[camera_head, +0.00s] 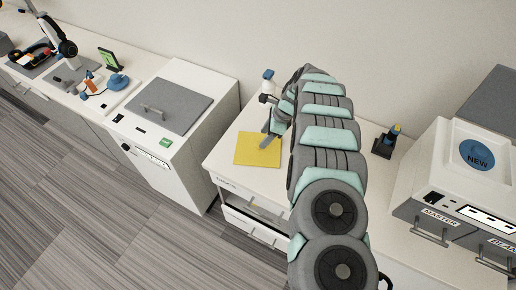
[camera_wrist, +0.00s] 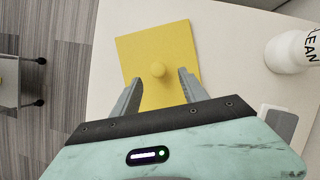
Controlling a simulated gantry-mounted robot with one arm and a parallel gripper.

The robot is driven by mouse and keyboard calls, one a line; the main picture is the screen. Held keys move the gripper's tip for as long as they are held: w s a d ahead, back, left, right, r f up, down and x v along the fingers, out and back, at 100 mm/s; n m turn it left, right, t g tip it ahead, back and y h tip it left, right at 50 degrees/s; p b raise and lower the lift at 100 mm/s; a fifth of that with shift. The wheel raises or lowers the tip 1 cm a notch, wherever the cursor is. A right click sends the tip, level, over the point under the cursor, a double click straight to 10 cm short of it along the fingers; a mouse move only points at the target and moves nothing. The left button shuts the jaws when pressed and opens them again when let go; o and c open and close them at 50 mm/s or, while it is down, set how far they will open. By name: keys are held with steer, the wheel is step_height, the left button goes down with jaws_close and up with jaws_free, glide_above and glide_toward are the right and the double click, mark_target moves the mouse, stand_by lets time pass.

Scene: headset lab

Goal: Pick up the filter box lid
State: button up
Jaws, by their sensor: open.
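My gripper (camera_head: 268,140) is above the plate. I cannot tell how high the fingertips are above the plate. The plate's near part is hidden by my gripper body.
A white bottle (camera_wrist: 289,53) stands right of the plate. A white cabinet (camera_head: 165,175) with a grey handled lid (camera_head: 170,106) stands to the left. An open drawer (camera_head: 255,226) is below the counter. White units (camera_head: 440,180) and a dark stand (camera_head: 384,146) are to the right.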

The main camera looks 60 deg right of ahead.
steer(key=shift+a+x, duration=0.1)
steer(key=shift+x, duration=1.05)
steer(key=shift+a+x, duration=0.15)
steer(key=shift+x, duration=1)
jaws_close()
